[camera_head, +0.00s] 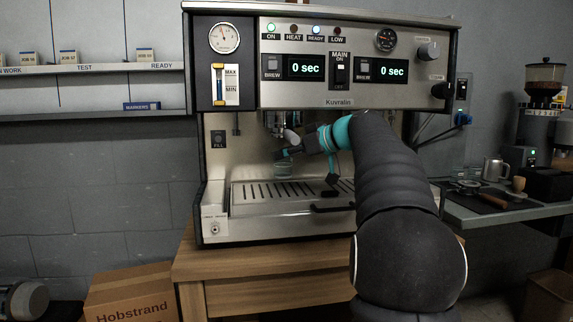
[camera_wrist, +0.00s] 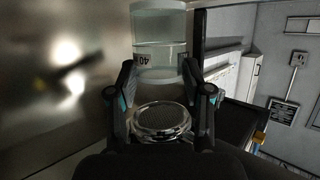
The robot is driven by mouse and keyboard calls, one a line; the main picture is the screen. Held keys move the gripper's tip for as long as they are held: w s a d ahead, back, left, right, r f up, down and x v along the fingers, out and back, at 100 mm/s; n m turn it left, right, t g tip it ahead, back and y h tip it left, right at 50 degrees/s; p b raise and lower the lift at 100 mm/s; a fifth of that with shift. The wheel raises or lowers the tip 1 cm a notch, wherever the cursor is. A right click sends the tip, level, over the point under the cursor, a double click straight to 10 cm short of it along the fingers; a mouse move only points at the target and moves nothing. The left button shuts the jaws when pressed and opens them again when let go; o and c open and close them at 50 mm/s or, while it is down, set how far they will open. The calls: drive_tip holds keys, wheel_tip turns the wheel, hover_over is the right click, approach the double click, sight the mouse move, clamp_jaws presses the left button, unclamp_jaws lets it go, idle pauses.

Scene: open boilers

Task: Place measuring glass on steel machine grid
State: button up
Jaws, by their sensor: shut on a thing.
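The measuring glass (camera_head: 283,170) is a small clear cup below the machine's brewing head, over the back of the slotted steel grid (camera_head: 262,191). My gripper (camera_head: 285,153) reaches in from the right and is shut on the glass near its upper part. In the wrist view, the glass (camera_wrist: 160,35) shows a "40" mark upside down and lies between the two fingers of my gripper (camera_wrist: 160,76). The glass looks upright in the head view. I cannot tell whether its base touches the grid.
The steel machine (camera_head: 330,75) surrounds the glass, with a back wall behind and the brewing head (camera_head: 274,120) close above. A round mesh disc (camera_wrist: 161,119) shows near my fingers in the wrist view. A black handle (camera_head: 333,207) is at the grid's front. The left grid is clear.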

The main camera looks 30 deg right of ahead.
sight(291, 165)
drive_tip(key=shift+f, duration=1.8)
drive_tip(key=shift+b, duration=0.3)
drive_tip(key=o, duration=1.2)
drive_tip(key=shift+f, duration=0.1)
drive_tip(key=shift+r, duration=0.25)
drive_tip(key=shift+s+d, duration=0.2)
drive_tip(key=shift+s, duration=0.1)
drive_tip(key=v, duration=1.1)
